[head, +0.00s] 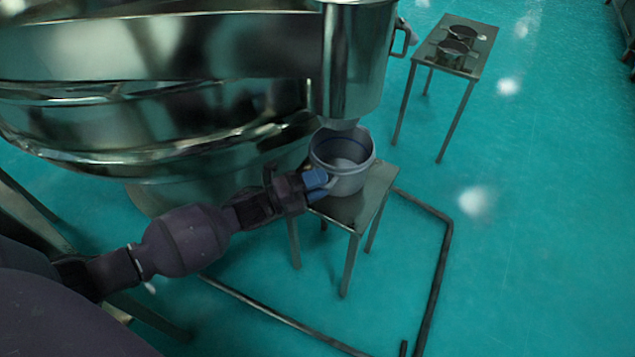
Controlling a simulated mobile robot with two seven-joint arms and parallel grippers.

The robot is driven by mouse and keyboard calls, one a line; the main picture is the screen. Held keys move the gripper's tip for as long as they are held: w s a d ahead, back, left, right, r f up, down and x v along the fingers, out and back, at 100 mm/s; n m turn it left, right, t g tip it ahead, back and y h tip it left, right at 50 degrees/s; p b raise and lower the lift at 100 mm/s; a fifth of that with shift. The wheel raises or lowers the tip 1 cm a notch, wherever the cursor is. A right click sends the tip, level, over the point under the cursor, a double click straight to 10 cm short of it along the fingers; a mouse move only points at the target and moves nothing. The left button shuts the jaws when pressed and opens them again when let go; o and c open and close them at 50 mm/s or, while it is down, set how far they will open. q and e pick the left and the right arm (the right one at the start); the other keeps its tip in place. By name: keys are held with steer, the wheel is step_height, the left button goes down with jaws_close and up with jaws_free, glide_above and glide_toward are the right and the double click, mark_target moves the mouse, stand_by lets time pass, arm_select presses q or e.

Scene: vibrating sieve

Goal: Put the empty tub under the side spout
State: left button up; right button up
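The tub (349,182) is a round, light grey vessel with a blue line inside its rim. It looks empty and about upright over the small metal table (346,209), just below the outlet of the side spout (342,124). Whether its base rests on the table is hard to tell. My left gripper (321,185), with blue fingertips, is at the tub's left side, touching or very near it. The fingertips are small and partly hidden against the tub, so their grip is unclear. My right gripper is out of view.
The large shiny sieve (160,100) fills the upper left, close above my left arm. A dark floor frame (437,262) runs around the small table. Another metal table (473,62) with dark round vessels (455,50) stands at the back right. Open floor lies right.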

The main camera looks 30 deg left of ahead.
arm_select(q)
steer(key=shift+s+a, duration=0.1)
steer(key=shift+s, duration=0.05)
steer(key=p+v, duration=0.1)
steer(key=v, duration=0.9)
steer(key=shift+a+p, duration=0.2)
steer(key=shift+p, duration=0.15)
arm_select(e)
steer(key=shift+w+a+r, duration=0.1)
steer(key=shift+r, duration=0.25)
arm_select(q)
steer(key=shift+s, duration=0.1)
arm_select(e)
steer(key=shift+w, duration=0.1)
